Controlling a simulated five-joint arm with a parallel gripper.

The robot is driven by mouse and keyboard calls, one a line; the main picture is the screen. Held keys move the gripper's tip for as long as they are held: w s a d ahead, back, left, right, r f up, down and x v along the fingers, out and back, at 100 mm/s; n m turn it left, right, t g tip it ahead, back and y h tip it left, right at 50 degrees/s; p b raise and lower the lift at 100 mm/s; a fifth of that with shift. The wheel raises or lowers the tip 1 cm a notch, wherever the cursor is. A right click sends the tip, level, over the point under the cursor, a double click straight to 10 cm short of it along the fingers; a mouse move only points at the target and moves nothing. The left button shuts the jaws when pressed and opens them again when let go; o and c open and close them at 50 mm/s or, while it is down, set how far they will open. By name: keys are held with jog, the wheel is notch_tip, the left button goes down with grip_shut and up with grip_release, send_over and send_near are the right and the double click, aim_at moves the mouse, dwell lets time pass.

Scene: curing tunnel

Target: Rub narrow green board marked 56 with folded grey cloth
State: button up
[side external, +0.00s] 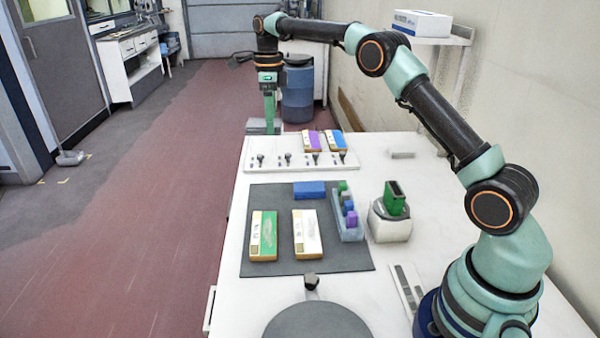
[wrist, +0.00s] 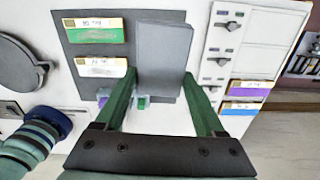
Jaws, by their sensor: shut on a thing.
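The green board (side external: 263,236) lies on the left of the dark mat (side external: 340,262), with a pale label strip along one side. It also shows in the wrist view (wrist: 95,36) at upper left; its marking is too small to read. My gripper (side external: 270,126) is high at the far end of the white table, away from the board. In the wrist view my gripper (wrist: 161,76) is shut on the folded grey cloth (wrist: 163,52), a flat grey slab between the green fingers. In the side view the cloth (side external: 254,127) is partly hidden by the fingers.
A whitish board (side external: 307,234) lies beside the green one. A blue block (side external: 309,189) and a tray (side external: 356,234) of several coloured pieces are also on the mat. Purple (side external: 312,140) and blue (side external: 337,140) boards stand farther back near knobs. A green block (side external: 394,198) sits in a white holder.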

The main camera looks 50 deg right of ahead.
jog(key=s+a+f+n, duration=0.3)
jog(key=a+f+n, duration=0.1)
jog(key=f+n, duration=0.1)
jog(key=n, duration=0.4)
send_over(276, 215)
notch_tip(276, 215, down, 6)
jog(key=r, duration=0.1)
jog(key=shift+s+f, duration=0.15)
jog(key=shift+f, duration=3.35)
jog(key=shift+s+a+f, duration=0.3)
jog(key=shift+a+f, duration=0.1)
jog(key=shift+f, duration=0.1)
jog(key=shift+s+a, duration=3.7)
jog(key=shift+s, duration=0.05)
jog(key=shift+w+d, duration=4.1)
jog(key=shift+w, duration=0.05)
notch_tip(276, 215, up, 8)
